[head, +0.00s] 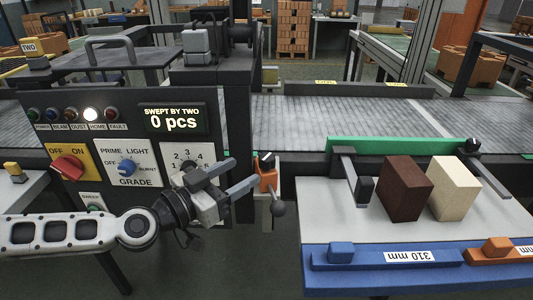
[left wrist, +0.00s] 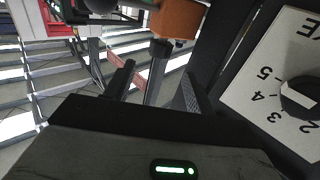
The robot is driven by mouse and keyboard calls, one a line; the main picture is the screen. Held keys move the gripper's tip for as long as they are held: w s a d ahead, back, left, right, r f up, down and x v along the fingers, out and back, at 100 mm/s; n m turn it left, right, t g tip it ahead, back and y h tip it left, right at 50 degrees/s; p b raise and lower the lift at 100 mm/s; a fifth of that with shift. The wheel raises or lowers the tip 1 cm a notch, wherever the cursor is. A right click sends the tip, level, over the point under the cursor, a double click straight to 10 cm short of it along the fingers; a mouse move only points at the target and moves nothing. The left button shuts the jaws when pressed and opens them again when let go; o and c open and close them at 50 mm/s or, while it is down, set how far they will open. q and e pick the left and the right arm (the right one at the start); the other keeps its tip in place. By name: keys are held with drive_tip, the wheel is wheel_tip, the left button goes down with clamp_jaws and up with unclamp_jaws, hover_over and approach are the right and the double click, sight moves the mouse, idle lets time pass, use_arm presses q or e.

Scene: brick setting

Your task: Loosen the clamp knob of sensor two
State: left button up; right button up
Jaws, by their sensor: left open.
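My left gripper (head: 243,172) is open and empty in front of the control panel, its fingers pointing right toward an orange block (head: 268,181) with a black-and-white top. A grey ball-ended lever (head: 279,209) hangs below that block. In the left wrist view the open fingers (left wrist: 155,88) show with the orange block (left wrist: 180,18) beyond them and a dark post between them. I cannot tell which part is the clamp knob of sensor two. My right gripper is not in view.
The panel carries a display (head: 172,119) reading "SWEPT BY TWO 0 pcs", a red switch (head: 67,167), a blue GRADE knob (head: 127,167) and a numbered dial (left wrist: 300,97). A conveyor (head: 340,120) runs behind. A white table (head: 330,225) at right bears a brown block (head: 404,188) and a cream block (head: 454,188).

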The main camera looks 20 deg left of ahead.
sight(260, 161)
use_arm(q)
drive_tip(key=x, duration=0.8)
drive_tip(key=shift+w+d, duration=0.15)
drive_tip(key=c, duration=1)
